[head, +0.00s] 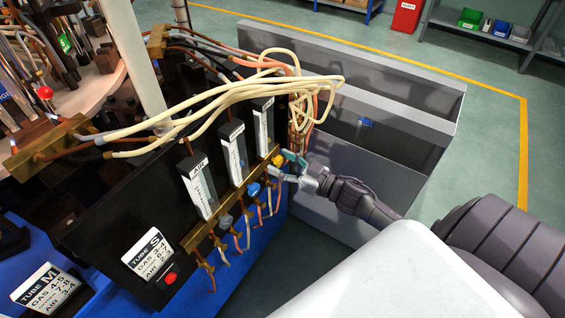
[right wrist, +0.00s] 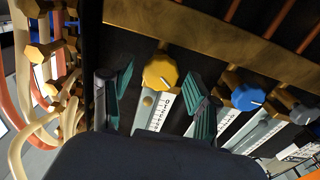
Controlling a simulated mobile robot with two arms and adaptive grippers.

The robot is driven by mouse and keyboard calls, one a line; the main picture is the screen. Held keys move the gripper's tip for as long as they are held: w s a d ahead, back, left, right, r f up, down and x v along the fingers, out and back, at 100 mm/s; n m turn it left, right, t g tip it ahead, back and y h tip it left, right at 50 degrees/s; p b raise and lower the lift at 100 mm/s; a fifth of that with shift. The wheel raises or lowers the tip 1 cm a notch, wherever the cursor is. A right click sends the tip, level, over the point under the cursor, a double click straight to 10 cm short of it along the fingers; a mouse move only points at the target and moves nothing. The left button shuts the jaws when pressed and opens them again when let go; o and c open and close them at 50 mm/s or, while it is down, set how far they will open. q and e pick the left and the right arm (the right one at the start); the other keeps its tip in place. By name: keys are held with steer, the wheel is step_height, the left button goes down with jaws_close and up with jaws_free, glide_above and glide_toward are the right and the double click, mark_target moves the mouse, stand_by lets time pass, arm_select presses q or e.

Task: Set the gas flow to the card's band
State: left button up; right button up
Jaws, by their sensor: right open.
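The yellow knob (head: 278,160) sits at the right end of the brass manifold, below the rightmost flow tube (head: 263,125). In the right wrist view the yellow knob (right wrist: 160,72) shows a white pointer line. My right gripper (head: 290,166) is open at this knob. In the right wrist view its fingers (right wrist: 160,98) lie on either side of the knob; I cannot tell whether they touch it. The tube S card (head: 147,252) reads GAS 3-4; the tube M card (head: 46,287) reads GAS 4-5. The float level is too small to read. My left gripper is not in view.
A blue knob (head: 254,189) and a grey knob (head: 225,221) are close by on the same manifold. Cream hoses (head: 230,95) loop above the panel. A red button (head: 170,278) is by the card.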

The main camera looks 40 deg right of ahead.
steer(key=c, duration=1.1)
